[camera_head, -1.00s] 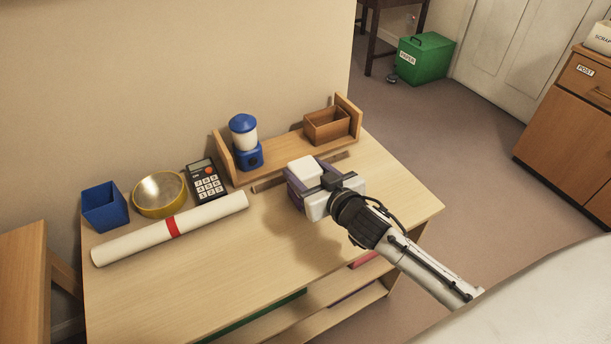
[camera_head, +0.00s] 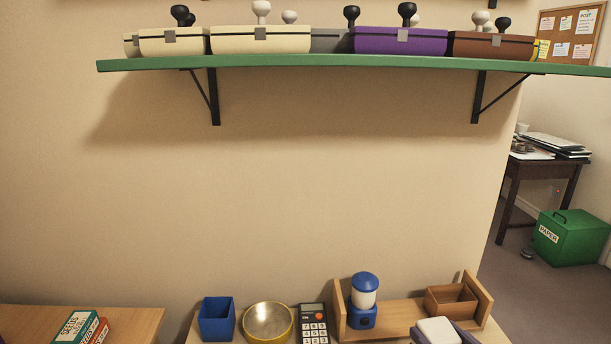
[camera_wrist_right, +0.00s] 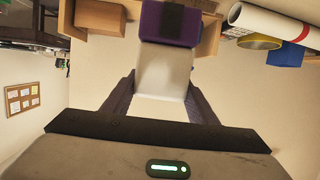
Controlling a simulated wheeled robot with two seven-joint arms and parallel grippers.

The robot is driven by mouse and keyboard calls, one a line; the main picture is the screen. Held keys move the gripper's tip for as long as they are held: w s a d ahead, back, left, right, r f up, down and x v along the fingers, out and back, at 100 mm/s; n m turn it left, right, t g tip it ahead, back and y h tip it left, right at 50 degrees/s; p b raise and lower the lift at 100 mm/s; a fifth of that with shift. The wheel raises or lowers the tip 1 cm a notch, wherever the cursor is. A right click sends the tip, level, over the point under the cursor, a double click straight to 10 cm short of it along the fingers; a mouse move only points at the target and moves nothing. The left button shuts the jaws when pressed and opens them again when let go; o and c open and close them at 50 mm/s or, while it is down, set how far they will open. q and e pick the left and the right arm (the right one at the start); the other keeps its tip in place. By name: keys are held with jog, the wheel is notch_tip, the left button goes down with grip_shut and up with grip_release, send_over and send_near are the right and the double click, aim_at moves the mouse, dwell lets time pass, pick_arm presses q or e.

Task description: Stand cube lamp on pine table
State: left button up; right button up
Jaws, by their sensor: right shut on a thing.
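The cube lamp has a white cube shade (camera_head: 438,331) at the bottom edge of the head view. In the right wrist view the white shade (camera_wrist_right: 165,68) and a purple base with a dark square (camera_wrist_right: 168,24) show. My right gripper (camera_wrist_right: 162,88) is shut on the lamp, one finger on each side of the shade. Whether the base touches the surface below is hidden. The pale wooden desk (camera_head: 499,335) is mostly cut off. An orange-toned wooden table top (camera_head: 128,320) shows at lower left; I cannot tell which is the pine table.
On the desk stand a blue pot (camera_head: 216,320), a yellow bowl (camera_head: 268,322), a calculator (camera_head: 313,322) and a wooden rack (camera_head: 395,312) with a blue lantern (camera_head: 363,300) and wooden box (camera_head: 452,302). Books (camera_head: 78,328) lie on the left table. A green shelf (camera_head: 340,63) hangs above.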

jog(key=s+a+r+n+g+y, duration=0.3)
jog(key=s+r+n+y, duration=0.2)
jog(key=s, duration=0.2)
jog(key=s+a+r+n+g+y+p, duration=0.1)
jog(key=s+a+r+n+g+y, duration=0.2)
jog(key=s+r+n+y, duration=0.1)
jog(key=s+r+y, duration=0.1)
jog(key=s+r, duration=0.1)
jog(key=s, duration=0.1)
jog(key=shift+s+n, duration=0.3)
jog(key=shift+n, duration=0.1)
jog(key=shift+w, duration=0.1)
